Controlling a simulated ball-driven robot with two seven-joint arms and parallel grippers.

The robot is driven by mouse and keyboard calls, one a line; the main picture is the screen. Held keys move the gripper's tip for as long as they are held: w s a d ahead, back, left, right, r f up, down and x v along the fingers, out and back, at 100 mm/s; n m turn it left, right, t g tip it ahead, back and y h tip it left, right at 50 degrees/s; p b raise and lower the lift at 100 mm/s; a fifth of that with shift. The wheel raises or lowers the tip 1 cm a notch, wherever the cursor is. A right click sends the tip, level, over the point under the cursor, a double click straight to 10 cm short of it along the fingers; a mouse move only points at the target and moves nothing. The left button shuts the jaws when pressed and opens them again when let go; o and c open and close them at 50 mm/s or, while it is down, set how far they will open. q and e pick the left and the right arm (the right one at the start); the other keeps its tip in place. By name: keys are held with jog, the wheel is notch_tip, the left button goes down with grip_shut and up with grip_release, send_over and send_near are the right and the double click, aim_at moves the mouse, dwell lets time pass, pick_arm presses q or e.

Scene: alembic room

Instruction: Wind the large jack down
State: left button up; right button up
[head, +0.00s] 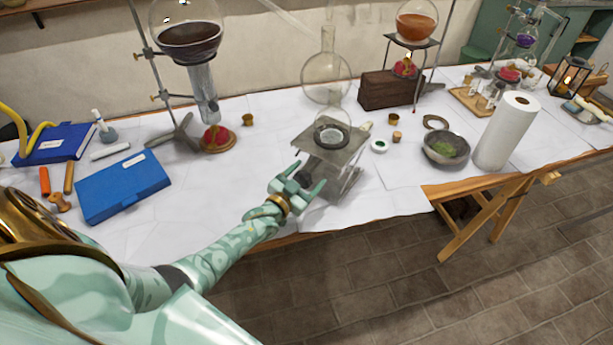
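The large jack (356,158) stands near the front edge of the cloth-covered table, its grey top plate raised above a crossed metal frame. I cannot tell whether the flask touches the ring. My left gripper (311,174) is at the jack's front left side, just below the plate. Its two green fingers are spread apart. A dark knob-like part (305,168) shows near the fingertips; contact is unclear. My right gripper is not in view.
A stand with a dark-liquid flask (190,40) and a red-topped burner (216,138) are behind left. Blue cases (122,187) lie left. A grey bowl (446,149), paper roll (506,130) and small pots stand right. Clear cloth lies left of the jack.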

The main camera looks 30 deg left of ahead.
pick_arm(q)
jog(key=shift+s, duration=0.1)
jog(key=s+p, duration=0.3)
jog(key=s, duration=1.3)
jog(key=shift+a, duration=0.35)
